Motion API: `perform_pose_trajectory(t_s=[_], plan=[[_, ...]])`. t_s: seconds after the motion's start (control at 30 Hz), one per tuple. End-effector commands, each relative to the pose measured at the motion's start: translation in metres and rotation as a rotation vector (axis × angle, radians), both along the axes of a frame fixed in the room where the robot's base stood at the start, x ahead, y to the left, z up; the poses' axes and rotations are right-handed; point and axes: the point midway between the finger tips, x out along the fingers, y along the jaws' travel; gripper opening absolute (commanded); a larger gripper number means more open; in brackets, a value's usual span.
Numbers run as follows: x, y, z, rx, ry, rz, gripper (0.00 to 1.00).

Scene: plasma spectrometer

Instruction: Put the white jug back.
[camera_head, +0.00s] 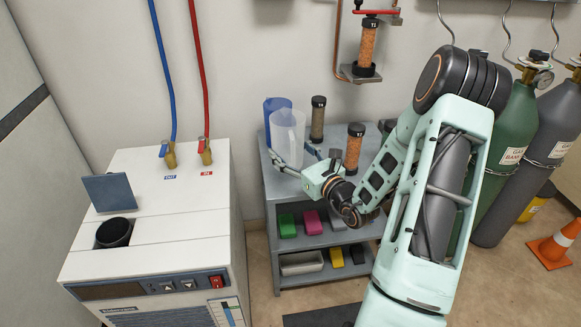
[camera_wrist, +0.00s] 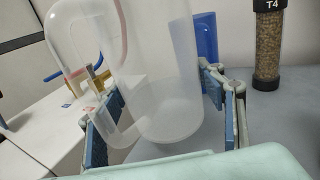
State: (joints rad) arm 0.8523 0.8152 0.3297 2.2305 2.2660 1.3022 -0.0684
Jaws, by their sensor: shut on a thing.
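The white translucent jug (camera_head: 287,135) is upright between the fingers of my gripper (camera_head: 296,158), over the left part of the grey shelf's top (camera_head: 345,135). In the wrist view the jug (camera_wrist: 165,85) fills the middle, with its handle to the left. A blue pad of my gripper (camera_wrist: 160,118) is on each side of it, and the gripper is shut on it. I cannot tell whether the jug's base touches the shelf top. A blue jug (camera_head: 271,106) stands just behind it, partly hidden; it also shows in the wrist view (camera_wrist: 206,48).
A dark-capped cartridge (camera_head: 318,118) and an orange-filled one (camera_head: 354,148) stand on the shelf top. A white chiller (camera_head: 165,215) with a raised lid (camera_head: 108,192) and open filler hole (camera_head: 114,233) is at left. Gas cylinders (camera_head: 512,135) and a cone (camera_head: 556,245) are at right.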

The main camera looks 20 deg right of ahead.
Motion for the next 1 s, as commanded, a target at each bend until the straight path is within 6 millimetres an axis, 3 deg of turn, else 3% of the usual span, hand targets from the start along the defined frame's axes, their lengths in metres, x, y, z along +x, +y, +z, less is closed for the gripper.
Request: perform_pose_trajectory(t_s=[0.27, 0.5, 0.93, 0.97, 1.0], plan=[[0.014, -0.007, -0.019, 0.000, -0.002, 0.001, 0.20], [0.018, -0.009, -0.053, 0.000, -0.002, 0.000, 0.20], [0.018, -0.009, -0.058, 0.000, -0.003, 0.001, 0.20], [0.018, -0.009, -0.057, 0.000, -0.001, 0.001, 0.67], [0.017, -0.009, -0.057, -0.001, 0.000, 0.001, 0.71]])
